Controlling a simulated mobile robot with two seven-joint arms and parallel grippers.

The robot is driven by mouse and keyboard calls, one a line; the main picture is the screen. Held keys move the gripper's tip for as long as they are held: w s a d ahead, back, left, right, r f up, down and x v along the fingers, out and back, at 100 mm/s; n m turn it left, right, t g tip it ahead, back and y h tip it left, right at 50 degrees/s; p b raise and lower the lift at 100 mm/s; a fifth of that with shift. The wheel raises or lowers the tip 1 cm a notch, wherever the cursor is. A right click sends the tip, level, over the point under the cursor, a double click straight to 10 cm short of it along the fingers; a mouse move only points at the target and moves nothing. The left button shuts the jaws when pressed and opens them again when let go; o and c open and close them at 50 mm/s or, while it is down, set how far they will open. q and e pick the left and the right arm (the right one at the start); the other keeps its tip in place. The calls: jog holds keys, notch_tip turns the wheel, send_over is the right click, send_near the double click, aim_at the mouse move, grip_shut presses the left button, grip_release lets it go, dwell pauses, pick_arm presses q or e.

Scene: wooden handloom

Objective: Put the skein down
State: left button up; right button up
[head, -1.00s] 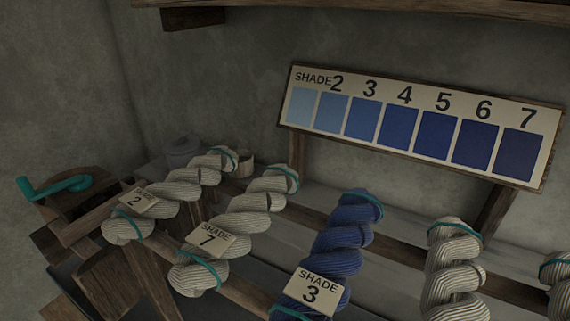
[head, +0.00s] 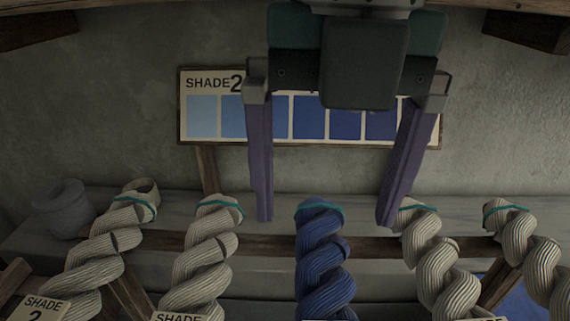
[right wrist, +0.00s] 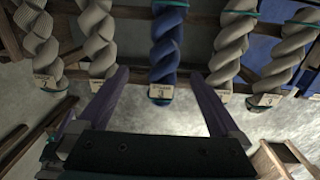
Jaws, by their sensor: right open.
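The blue skein (head: 325,270) hangs twisted over the wooden rail, with a teal tie at its top. In the right wrist view the blue skein (right wrist: 165,45) carries a tag (right wrist: 161,93) marked 3. My right gripper (head: 325,222) is open and empty, its two purple fingers wide apart. In the head view its fingertips are to either side of the blue skein's top, without visible contact. In the right wrist view the gripper (right wrist: 158,73) points toward the skein, whose tagged end shows between the fingers. My left gripper is out of view.
Undyed skeins (head: 205,265) hang on both sides of the blue one, the right-hand one (head: 435,255) close to a finger. A shade board (head: 205,118) stands behind, partly hidden by my gripper. A grey pot (head: 64,210) stands at the left.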

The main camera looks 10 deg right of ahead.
aim_at(327, 271)
jog(key=f, duration=0.3)
jog(key=shift+s+d+f, duration=0.25)
jog(key=shift+s+f, duration=0.05)
jog(key=shift+f, duration=0.1)
notch_tip(327, 271, down, 6)
jog(key=shift+r, duration=0.1)
grip_shut()
dwell(0.6)
